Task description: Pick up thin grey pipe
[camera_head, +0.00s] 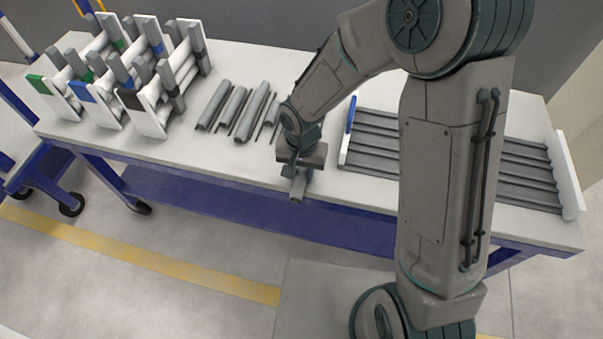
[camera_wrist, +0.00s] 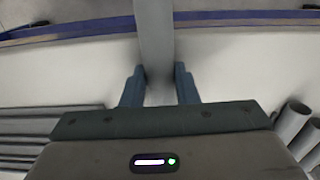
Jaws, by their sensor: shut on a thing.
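My gripper (camera_head: 297,168) is over the front edge of the table in the head view. It is shut on a grey pipe (camera_head: 298,187), whose near end sticks out below and in front of the jaws. In the wrist view the pipe (camera_wrist: 155,38) runs from between the two fingers (camera_wrist: 159,85) up across the table's edge. The rest of the pipe is hidden by my gripper and wrist. Several other grey pipes (camera_head: 238,112) of differing thickness lie side by side on the table, left of my gripper.
The white-topped table (camera_head: 195,150) has a blue frame. White racks (camera_head: 150,115) with green, blue and black marks hold pipes at the left. A low holder with a white end wall (camera_head: 566,175) and grey channels is at the right, partly behind my arm.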

